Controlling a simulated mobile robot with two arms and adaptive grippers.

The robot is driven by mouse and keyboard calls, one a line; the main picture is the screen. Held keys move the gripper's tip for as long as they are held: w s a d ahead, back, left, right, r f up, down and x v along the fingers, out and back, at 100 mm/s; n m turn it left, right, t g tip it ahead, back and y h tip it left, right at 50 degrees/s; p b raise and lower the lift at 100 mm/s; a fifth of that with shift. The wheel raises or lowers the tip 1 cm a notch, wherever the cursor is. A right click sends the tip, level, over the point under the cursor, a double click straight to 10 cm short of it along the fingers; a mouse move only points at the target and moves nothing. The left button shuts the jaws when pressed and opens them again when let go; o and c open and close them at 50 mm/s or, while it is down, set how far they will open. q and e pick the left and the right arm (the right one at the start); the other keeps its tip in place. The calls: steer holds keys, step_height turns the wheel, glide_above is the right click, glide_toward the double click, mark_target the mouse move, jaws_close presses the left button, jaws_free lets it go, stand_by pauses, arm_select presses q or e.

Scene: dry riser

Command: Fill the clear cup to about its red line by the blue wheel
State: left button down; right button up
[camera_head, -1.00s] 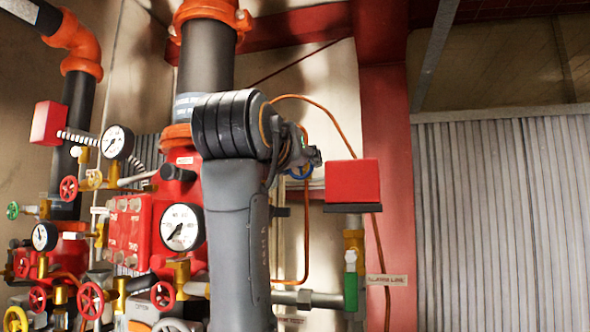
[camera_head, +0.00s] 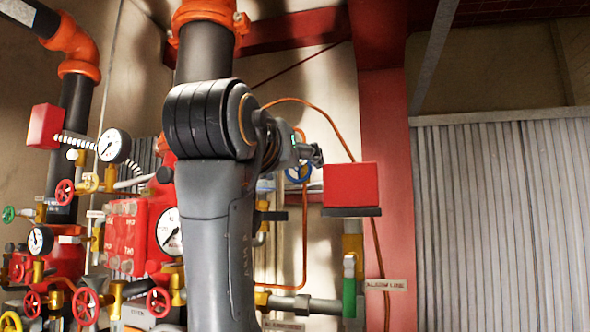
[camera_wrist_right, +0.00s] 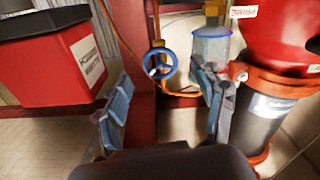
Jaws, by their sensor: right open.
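The blue wheel (camera_wrist_right: 160,64) faces me in the right wrist view, beyond the space between my fingers. In the head view the blue wheel (camera_head: 298,173) shows partly, just below my right gripper (camera_head: 314,155). The clear cup (camera_wrist_right: 211,46), bluish with a blue rim, is right of the wheel under a brass fitting. Its red line cannot be made out. In the wrist view my right gripper (camera_wrist_right: 166,98) is open and empty; its right finger overlaps the cup's lower edge in the picture, and contact cannot be told. My left gripper is out of view.
A red box (camera_head: 351,185) stands close right of my gripper; a red box also fills the wrist view's upper left (camera_wrist_right: 55,58). An orange line (camera_head: 335,130) curves behind the gripper. Gauges, valves and red wheels crowd the left. A grey corrugated wall (camera_head: 500,220) is at right.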

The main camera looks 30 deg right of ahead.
steer(key=v, duration=0.7)
steer(key=shift+s+a, duration=0.2)
steer(key=shift+s, duration=0.05)
steer(key=shift+f, duration=0.1)
